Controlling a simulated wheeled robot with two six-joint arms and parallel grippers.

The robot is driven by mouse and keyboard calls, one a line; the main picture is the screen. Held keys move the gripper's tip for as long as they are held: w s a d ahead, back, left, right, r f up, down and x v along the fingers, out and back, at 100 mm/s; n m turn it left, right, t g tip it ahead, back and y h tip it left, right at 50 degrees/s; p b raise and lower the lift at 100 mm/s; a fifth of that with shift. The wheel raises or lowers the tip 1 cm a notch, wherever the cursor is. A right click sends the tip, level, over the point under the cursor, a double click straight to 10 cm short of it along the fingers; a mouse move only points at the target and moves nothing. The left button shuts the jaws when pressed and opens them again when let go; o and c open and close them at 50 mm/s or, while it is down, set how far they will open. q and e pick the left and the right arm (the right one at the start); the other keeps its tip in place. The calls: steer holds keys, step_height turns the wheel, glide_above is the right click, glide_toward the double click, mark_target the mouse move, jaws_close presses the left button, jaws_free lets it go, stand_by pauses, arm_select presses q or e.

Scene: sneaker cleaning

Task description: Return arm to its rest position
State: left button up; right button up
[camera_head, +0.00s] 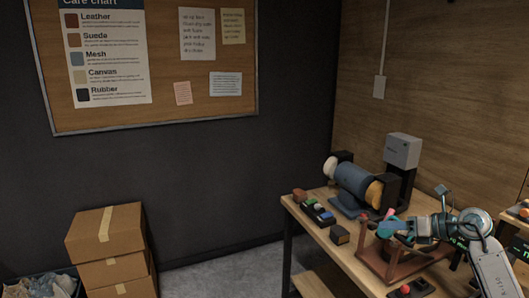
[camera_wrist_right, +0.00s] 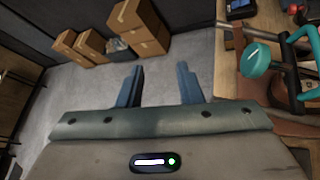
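My right arm comes in from the right in the head view. Its gripper (camera_head: 408,231) is above the wooden workbench, close to a brown stand (camera_head: 393,266). In the right wrist view the gripper (camera_wrist_right: 158,82) has its two dark blue fingers apart. Nothing is between them, and the grey floor shows through the gap. A teal-handled item with a round teal head (camera_wrist_right: 257,59) lies to the right of the fingers and looks apart from them. My left arm and gripper are in neither view.
The workbench (camera_head: 318,235) carries a bench machine with rollers (camera_head: 357,181), a grey box on a post (camera_head: 402,151) and small coloured blocks (camera_head: 314,208). Stacked cardboard boxes (camera_head: 106,232) stand at the left by a bin (camera_head: 40,287). The floor (camera_head: 222,273) between is clear.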

steer(key=s+a+r+m+t+y, duration=0.1)
steer(key=s+a+r+m+t, duration=0.1)
steer(key=s+a+m+t, duration=0.65)
steer(key=s+d+f+m+g+h, duration=0.25)
steer(key=s+f+m+h, duration=0.25)
steer(key=f+m, duration=0.3)
steer(key=s+d+f+m+g+h, duration=0.1)
steer(key=s+d+f+m+h, duration=0.35)
steer(key=m, duration=0.65)
steer(key=s+d+f+m+g+h, duration=0.1)
steer(key=s+f+m+h, duration=0.4)
steer(key=f+m+h, duration=0.3)
steer(key=s+a+f+m+g+y, duration=0.25)
steer(key=s+a+f+g, duration=0.2)
steer(key=s, duration=0.55)
steer(key=s+a+f+m+g+y, duration=0.1)
steer(key=s+a+f+g+y, duration=0.3)
steer(key=s, duration=0.6)
steer(key=s+d+f+g, duration=0.1)
steer(key=d+f, duration=0.1)
steer(key=f, duration=1.4)
steer(key=d+f+g, duration=0.1)
steer(key=d+f, duration=0.1)
steer(key=f, duration=1.4)
steer(key=s+f+m+g, duration=0.1)
steer(key=s+f, duration=1.6)
steer(key=s, duration=0.1)
steer(key=shift+d+f+h, duration=0.15)
steer(key=shift+d+h, duration=0.25)
steer(key=shift+d, duration=0.05)
